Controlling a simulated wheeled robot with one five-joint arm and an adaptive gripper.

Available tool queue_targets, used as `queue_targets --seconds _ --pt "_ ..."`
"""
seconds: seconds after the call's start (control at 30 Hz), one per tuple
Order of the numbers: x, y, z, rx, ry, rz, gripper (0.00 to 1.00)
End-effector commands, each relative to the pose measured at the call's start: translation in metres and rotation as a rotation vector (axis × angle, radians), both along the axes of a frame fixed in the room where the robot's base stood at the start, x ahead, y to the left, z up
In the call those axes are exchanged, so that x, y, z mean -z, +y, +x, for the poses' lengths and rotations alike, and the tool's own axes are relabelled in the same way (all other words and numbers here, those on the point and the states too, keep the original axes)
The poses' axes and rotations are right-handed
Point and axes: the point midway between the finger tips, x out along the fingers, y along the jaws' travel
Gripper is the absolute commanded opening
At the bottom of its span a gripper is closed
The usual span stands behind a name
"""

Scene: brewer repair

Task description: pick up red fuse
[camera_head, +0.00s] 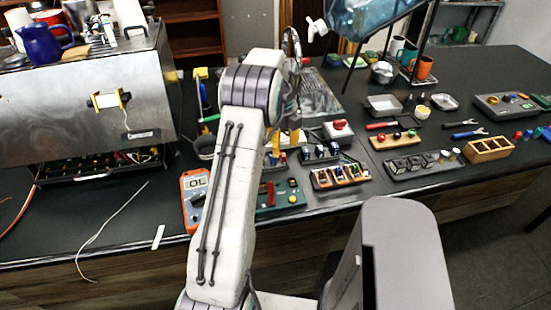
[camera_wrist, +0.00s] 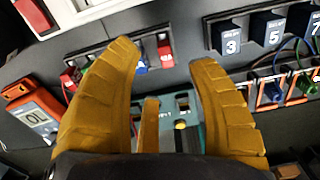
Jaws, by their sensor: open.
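My gripper (camera_wrist: 165,52) is open in the wrist view, its two curved yellow-brown fingers spread with nothing held between them. Another red piece (camera_wrist: 69,79) is at the rack's left end. The left finger hides part of the rack. A green panel (camera_wrist: 180,112) lies between the fingers. In the head view my arm blocks most of the gripper and the rack.
An orange multimeter (camera_head: 195,201) lies left of my arm, near the bench's front edge. Numbered blue breakers (camera_wrist: 268,31) and an orange-framed module (camera_wrist: 270,92) are right of the fingers. A metal brewer (camera_head: 85,95) fills the bench's left side.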

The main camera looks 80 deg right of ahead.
Motion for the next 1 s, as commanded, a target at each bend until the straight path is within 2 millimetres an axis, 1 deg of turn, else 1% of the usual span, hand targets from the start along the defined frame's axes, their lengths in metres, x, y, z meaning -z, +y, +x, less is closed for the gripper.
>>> queue_targets --seconds 0.17,0.4,0.53,0.67,0.87,0.9,1.0 --pt "0.012 0.0 0.0 -0.002 0.0 0.003 0.53" --pt "0.041 0.0 -0.002 -0.004 0.0 0.004 0.53" --pt "0.052 -0.001 -0.002 -0.004 0.0 0.002 0.53" --pt "0.057 -0.001 -0.002 -0.005 0.0 0.0 0.53" --pt "0.058 -0.001 -0.002 -0.005 0.0 -0.001 0.53" --pt "0.058 -0.001 -0.002 -0.005 0.0 -0.001 0.55" --pt "0.058 -0.001 -0.002 -0.005 0.0 -0.001 0.46"
